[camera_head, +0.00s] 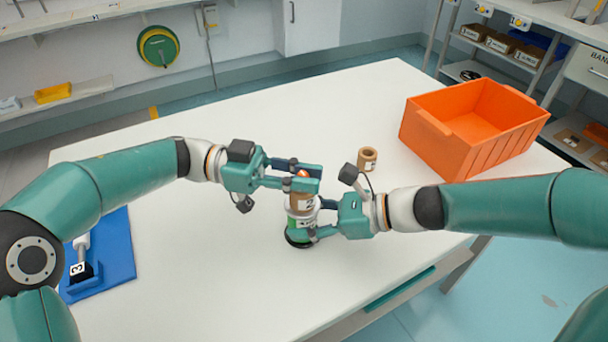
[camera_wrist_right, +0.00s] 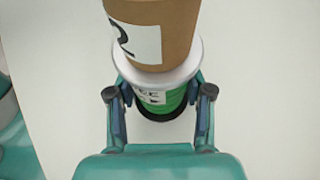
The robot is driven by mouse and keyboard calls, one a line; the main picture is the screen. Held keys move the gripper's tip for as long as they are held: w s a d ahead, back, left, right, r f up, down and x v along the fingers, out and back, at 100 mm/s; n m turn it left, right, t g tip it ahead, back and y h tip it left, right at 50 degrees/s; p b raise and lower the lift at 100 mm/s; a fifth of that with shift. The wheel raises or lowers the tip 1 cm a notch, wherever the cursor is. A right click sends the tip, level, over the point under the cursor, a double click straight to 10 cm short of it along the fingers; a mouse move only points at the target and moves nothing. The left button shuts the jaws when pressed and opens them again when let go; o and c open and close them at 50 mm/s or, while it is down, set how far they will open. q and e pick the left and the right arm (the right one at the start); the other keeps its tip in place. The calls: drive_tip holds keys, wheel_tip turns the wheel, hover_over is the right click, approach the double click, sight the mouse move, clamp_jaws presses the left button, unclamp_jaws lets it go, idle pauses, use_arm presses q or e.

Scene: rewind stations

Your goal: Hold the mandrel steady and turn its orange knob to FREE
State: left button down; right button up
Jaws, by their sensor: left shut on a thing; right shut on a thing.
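The mandrel stands upright on the white table, with a dark round foot (camera_head: 297,240), a green lower part (camera_wrist_right: 177,100) and a pale flange (camera_wrist_right: 160,76). A brown core (camera_wrist_right: 165,30) with a "2" label sits above the flange. The orange knob (camera_head: 303,174) shows at the top, partly hidden by my left gripper (camera_head: 304,179), which is shut on it. My right gripper (camera_head: 310,216) is shut on the mandrel's lower part below the flange. In the right wrist view, its fingers flank the green part. A label ending "EE" shows there; the knob is out of that view.
A small brown core (camera_head: 368,158) stands on the table (camera_head: 220,280) behind my right gripper. A large orange bin (camera_head: 470,146) is at the back right. A blue mat (camera_head: 117,265) with a black-and-white tool lies at the left. The front middle of the table is clear.

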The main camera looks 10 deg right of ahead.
use_arm(q)
drive_tip(key=c, duration=1.1)
unclamp_jaws()
drive_tip(key=shift+o, duration=0.2)
drive_tip(key=v, duration=1.2)
drive_tip(key=shift+f, duration=0.1)
use_arm(e)
drive_tip(key=o, duration=1.4)
drive_tip(key=shift+o, duration=0.2)
